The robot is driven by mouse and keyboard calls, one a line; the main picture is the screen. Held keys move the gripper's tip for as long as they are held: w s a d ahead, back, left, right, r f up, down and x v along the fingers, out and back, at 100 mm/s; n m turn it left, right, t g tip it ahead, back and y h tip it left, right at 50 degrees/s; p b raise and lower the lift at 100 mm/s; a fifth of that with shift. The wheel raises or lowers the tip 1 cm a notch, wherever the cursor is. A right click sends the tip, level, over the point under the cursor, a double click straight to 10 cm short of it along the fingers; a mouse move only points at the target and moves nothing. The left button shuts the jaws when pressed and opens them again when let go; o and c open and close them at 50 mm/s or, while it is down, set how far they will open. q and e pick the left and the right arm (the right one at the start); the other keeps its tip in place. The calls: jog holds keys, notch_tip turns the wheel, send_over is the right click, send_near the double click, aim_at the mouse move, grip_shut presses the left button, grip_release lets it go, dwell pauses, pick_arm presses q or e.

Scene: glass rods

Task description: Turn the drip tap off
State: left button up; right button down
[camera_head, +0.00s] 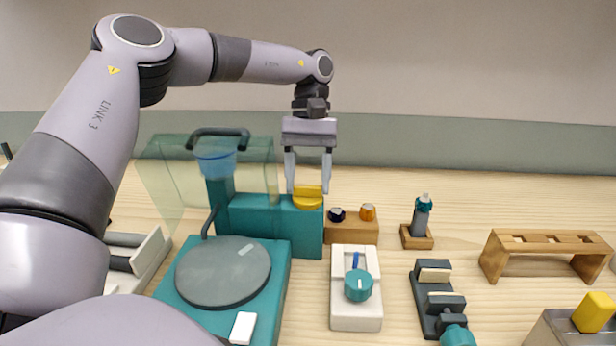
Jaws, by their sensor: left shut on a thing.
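The drip tap seems to be the yellow knob (308,197) on top of the teal housing (290,228) of the machine at centre left. My left gripper (309,190) points straight down over it, with one finger on each side, and is shut on the yellow knob. The fingertips hide part of the knob's sides. A round grey plate (223,272) sits on the machine's teal base, with a blue cup-like part (215,163) behind it under a clear green cover (165,180). My right gripper is not in view.
A wooden block (352,231) with a dark and an orange knob stands right of the housing. A white box with a teal dial (358,285) is in front. A small bottle (422,215), a dark clamp stand (437,300) and a wooden rack (545,255) stand farther right.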

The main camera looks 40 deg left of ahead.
pick_arm(q)
jog(key=o, duration=1)
jog(key=shift+o, duration=0.2)
jog(key=v, duration=0.7)
jog(key=shift+p, duration=0.35)
